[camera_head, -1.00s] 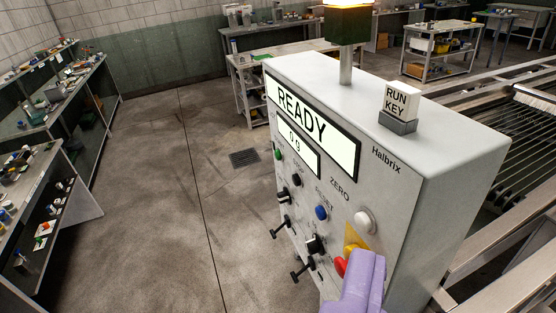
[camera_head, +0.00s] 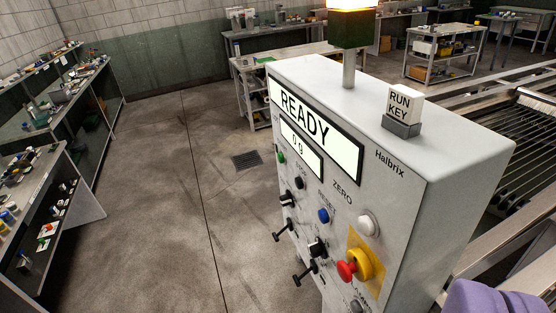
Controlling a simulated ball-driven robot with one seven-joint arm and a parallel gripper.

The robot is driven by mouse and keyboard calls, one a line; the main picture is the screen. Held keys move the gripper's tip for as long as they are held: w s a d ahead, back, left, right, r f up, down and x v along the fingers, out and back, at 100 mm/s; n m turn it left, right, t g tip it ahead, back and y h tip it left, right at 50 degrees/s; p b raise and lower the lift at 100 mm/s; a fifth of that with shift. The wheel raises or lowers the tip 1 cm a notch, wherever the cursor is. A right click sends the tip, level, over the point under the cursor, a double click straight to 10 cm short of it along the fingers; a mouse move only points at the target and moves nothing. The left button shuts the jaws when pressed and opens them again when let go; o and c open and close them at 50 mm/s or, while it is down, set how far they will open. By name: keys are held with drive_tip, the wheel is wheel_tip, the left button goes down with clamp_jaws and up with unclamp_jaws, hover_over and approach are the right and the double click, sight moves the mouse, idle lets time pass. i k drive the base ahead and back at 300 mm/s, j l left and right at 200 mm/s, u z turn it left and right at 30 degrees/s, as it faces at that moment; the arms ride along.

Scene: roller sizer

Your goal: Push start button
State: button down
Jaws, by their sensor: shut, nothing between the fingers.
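The grey control box (camera_head: 440,215) stands at the centre right, its front panel facing left. A small green button (camera_head: 281,158) sits at the panel's far left edge, below the displays; its label is too small to read surely. My purple gripper (camera_head: 495,298) is at the bottom right corner, partly cut off by the picture edge. It is shut and empty, apart from the panel's buttons and far from the green one.
The upper display (camera_head: 318,128) reads READY and the lower display (camera_head: 301,150) reads 0 g. A black button (camera_head: 299,182), blue button (camera_head: 323,215), white button (camera_head: 368,224) and red emergency knob (camera_head: 347,270) are on the panel. Black levers (camera_head: 284,234) stick out leftward. Open floor (camera_head: 160,220) lies left.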

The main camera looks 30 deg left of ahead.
sight(280, 159)
drive_tip(key=i+j, duration=0.25)
drive_tip(key=j, duration=0.15)
drive_tip(key=i+j+z, duration=0.1)
drive_tip(key=i+j, duration=0.2)
drive_tip(key=i+j+z, duration=0.1)
drive_tip(key=i+j, duration=0.15)
drive_tip(key=j, duration=0.2)
drive_tip(key=i+j, duration=0.25)
drive_tip(key=j, duration=0.15)
